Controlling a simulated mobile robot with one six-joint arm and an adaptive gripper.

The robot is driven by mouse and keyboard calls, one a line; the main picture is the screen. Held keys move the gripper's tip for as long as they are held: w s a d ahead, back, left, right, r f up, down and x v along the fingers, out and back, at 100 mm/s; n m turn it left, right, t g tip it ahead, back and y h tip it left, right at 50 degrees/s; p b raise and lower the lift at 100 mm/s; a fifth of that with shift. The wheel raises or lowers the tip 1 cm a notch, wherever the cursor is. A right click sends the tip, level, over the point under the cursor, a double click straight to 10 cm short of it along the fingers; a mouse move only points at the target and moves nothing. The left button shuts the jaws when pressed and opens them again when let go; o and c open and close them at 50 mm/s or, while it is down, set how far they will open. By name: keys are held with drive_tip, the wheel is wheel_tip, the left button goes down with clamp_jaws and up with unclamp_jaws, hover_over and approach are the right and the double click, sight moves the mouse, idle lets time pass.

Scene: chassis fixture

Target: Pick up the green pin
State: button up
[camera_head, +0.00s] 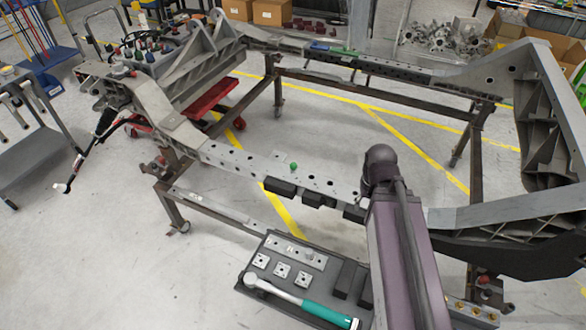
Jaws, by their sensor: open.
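My gripper does not show in this view.
A dark tray (256,291) with a teal-handled ratchet (312,306) and several metal plates sits in front of the rail. Blue and green pieces (343,50) lie on the far rail. A grey cart (35,160) stands at left.

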drive_tip(key=shift+o, duration=1.7)
drive_tip(key=shift+w, duration=0.15)
drive_tip(key=m+p, duration=0.1)
hover_over(293, 164)
drive_tip(key=shift+w+r, duration=0.15)
drive_tip(key=shift+r, duration=0.35)
drive_tip(key=shift+f, duration=0.1)
wheel_tip(293, 164, down, 8)
drive_tip(key=b, duration=0.8)
drive_tip(key=shift+f+b, duration=0.25)
drive_tip(key=shift+b, duration=0.1)
drive_tip(key=shift+f, duration=0.1)
drive_tip(key=shift+d+f+b, duration=0.1)
drive_tip(key=shift+f+b, duration=2.4)
drive_tip(key=shift+b, duration=0.1)
